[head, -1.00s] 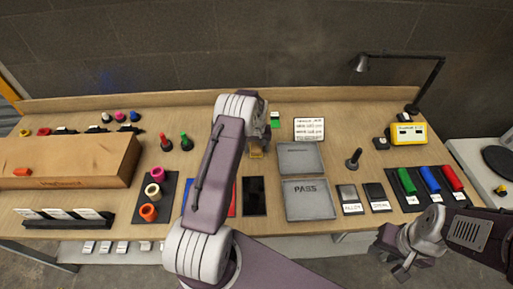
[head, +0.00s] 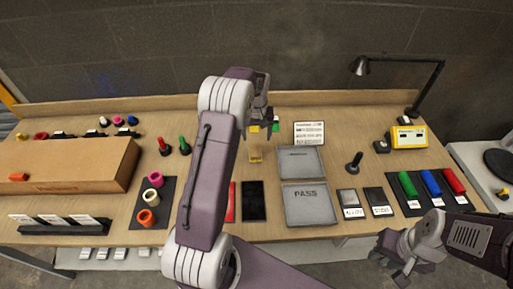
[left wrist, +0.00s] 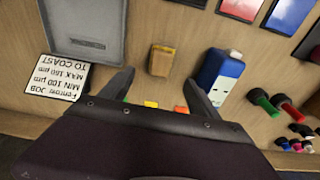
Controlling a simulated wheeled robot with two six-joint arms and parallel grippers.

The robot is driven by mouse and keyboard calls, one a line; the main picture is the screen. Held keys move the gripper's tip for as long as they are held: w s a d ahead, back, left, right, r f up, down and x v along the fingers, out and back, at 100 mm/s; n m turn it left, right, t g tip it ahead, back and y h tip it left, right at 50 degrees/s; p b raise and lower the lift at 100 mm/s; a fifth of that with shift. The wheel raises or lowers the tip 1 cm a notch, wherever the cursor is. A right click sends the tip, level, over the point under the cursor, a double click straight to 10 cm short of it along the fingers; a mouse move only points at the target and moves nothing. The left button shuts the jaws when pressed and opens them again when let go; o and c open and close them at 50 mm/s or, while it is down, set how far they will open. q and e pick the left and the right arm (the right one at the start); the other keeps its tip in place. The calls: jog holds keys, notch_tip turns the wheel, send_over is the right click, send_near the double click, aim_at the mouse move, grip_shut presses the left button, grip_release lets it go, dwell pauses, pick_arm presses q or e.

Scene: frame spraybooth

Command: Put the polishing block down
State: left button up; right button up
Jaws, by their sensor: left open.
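The polishing block, a small tan-yellow block (head: 255,153), stands on the wooden bench left of the grey folder-like case. It also shows in the left wrist view (left wrist: 161,60), with nothing touching it. My left gripper (head: 262,123) is open and empty, behind the block in the head view. In the left wrist view its two fingers (left wrist: 158,85) are spread, with the block beyond their tips and between their lines. My right gripper (head: 388,266) hangs in front of the bench at lower right, its fingers apart and empty.
The grey case (head: 309,204) marked PASS lies open right of the block. A printed card (head: 309,133) stands behind it. A blue and white item (left wrist: 218,75) is beside the block in the left wrist view. A dark upright handle (head: 355,162) stands farther right.

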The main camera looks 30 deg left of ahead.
pick_arm(q)
jog(key=s+d+m, duration=0.2)
jog(key=s+d, duration=0.2)
jog(key=s, duration=0.4)
jog(key=s+d+r+m, duration=0.1)
jog(key=s+d+m, duration=0.1)
jog(key=s+d, duration=0.3)
jog(key=s+d+m+h, duration=0.1)
jog(key=s+d, duration=0.4)
jog(key=s, duration=0.6)
jog(key=shift+r+m, duration=0.35)
jog(key=shift+m, duration=0.05)
jog(key=shift+w, duration=0.1)
